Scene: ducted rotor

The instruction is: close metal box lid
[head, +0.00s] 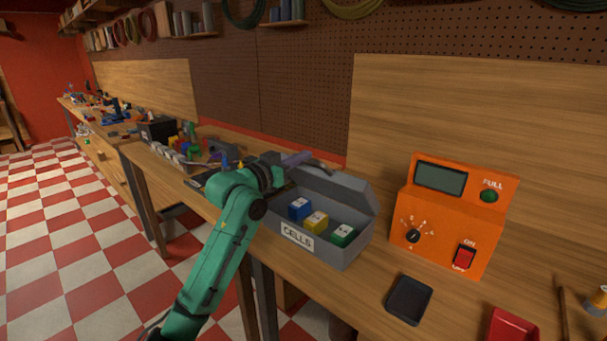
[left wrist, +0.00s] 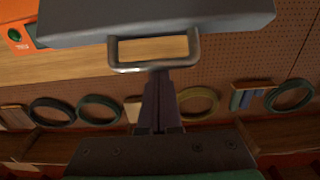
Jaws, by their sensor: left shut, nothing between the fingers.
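The grey metal box (head: 300,241), labelled CELLS, stands on the workbench. Its lid (head: 345,189) is raised at the back, so blue, yellow and green cells show inside. My left gripper (head: 303,158) is shut and empty at the upper left of the lid. In the left wrist view the lid (left wrist: 200,22) spans the top, with a metal handle (left wrist: 155,68) on it. The fingers (left wrist: 158,80) of my left gripper are together and point at the handle bar. I cannot tell whether they touch it. My right gripper is out of view.
An orange charger (head: 452,215) stands right of the box. A dark tray (head: 409,300) and a red tray (head: 512,326) lie in front of it. Blocks and tools crowd the bench (head: 365,309) left of the box. A pegboard wall rises behind.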

